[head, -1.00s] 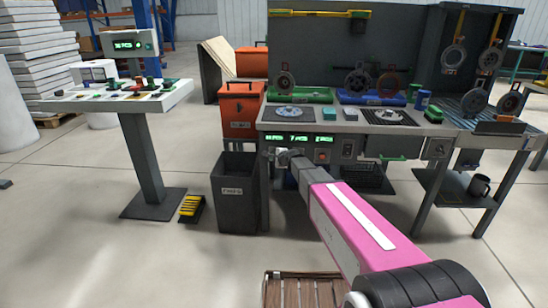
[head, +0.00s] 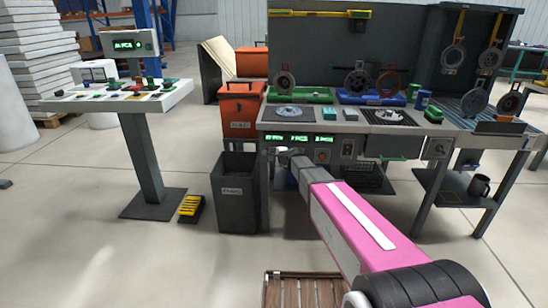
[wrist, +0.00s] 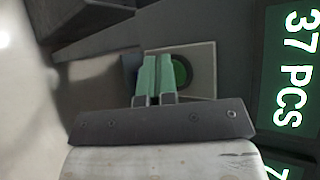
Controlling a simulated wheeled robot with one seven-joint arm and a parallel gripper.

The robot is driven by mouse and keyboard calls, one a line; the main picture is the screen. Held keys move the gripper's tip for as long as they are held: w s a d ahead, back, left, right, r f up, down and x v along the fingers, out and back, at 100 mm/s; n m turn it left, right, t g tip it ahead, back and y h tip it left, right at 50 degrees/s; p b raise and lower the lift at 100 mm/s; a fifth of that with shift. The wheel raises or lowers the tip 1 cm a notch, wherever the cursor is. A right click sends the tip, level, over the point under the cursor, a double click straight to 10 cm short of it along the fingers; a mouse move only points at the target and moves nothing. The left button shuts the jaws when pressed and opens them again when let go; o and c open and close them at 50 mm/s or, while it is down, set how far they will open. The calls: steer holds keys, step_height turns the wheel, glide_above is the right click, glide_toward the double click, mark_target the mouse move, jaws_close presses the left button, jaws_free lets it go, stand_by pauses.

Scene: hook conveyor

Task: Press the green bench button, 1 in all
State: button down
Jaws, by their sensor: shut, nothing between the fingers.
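The green bench button (wrist: 181,72) is a round green disc in a square grey plate, seen in the wrist view just beyond my fingers and partly hidden by them. My gripper (wrist: 155,62) has its two pale green fingers shut together, with nothing between them. The fingers overlap the left side of the button in this view; I cannot tell whether they touch it. In the head view my gripper (head: 283,153) is at the left end of the bench front, below the green displays, and the button is hidden there.
The workbench (head: 345,128) carries lit displays (head: 300,139) on its front; one (wrist: 291,70) reads 37 PCS in the wrist view. A dark bin (head: 236,195) stands left of my arm. A pedestal panel (head: 120,95) with several buttons is farther left. A wooden pallet (head: 300,290) lies in front.

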steer(key=shift+s, duration=0.85)
steer(key=s, duration=0.5)
steer(key=shift+a, duration=0.1)
stand_by(0.7)
steer(key=s+d+f+n+g+h, duration=0.2)
steer(key=s+d+n+g+h, duration=0.2)
steer(key=s+d+n, duration=0.3)
steer(key=s+d+f+n+g+h, duration=0.2)
steer(key=s+d+n+g+h, duration=0.2)
steer(key=s+d, duration=1.2)
steer(key=s+n+g, duration=0.2)
steer(key=s+n, duration=0.1)
steer(key=s, duration=0.5)
steer(key=shift+s+d+f, duration=0.4)
